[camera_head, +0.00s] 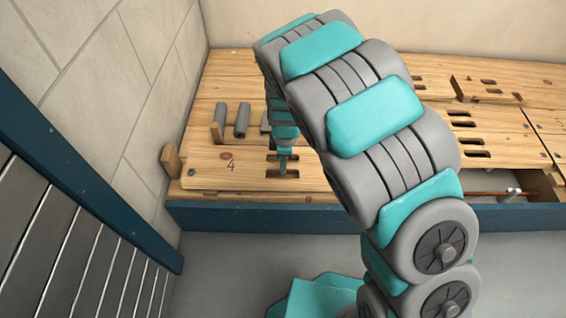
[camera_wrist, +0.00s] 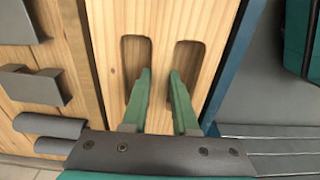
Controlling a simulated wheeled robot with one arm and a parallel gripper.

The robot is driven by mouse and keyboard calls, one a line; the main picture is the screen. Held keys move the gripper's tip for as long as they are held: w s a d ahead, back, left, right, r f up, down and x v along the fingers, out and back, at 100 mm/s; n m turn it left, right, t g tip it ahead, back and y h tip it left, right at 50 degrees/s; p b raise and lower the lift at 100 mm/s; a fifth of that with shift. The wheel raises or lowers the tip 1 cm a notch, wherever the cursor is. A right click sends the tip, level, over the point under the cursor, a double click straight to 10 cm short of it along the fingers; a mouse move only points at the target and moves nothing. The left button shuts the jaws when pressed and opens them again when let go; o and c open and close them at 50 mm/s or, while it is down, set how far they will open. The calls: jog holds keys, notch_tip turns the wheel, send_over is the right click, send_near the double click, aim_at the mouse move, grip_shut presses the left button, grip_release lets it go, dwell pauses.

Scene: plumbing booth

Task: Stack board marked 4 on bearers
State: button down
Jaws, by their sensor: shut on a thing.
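The pale wooden board marked 4 (camera_head: 215,170) lies flat along the front left of the bench in the head view, with two slots towards its right part. My gripper (camera_head: 284,172) points down at these slots. In the wrist view my gripper (camera_wrist: 161,74) has one green finger in each slot and is shut on the strip of the board (camera_wrist: 161,50) between them. I cannot tell whether the board is lifted off the surface under it. My arm hides part of the board's right side. I cannot make out which parts are the bearers.
A small wooden block (camera_head: 171,160) stands at the board's left end. Grey rounded pieces (camera_head: 242,120) stand behind the board. Other slotted boards (camera_head: 488,90) lie to the right, beside an open bay with a copper pipe (camera_head: 488,193). A tiled wall (camera_head: 140,90) is close on the left.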

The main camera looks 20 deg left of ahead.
jog(key=c, duration=0.6)
grip_release()
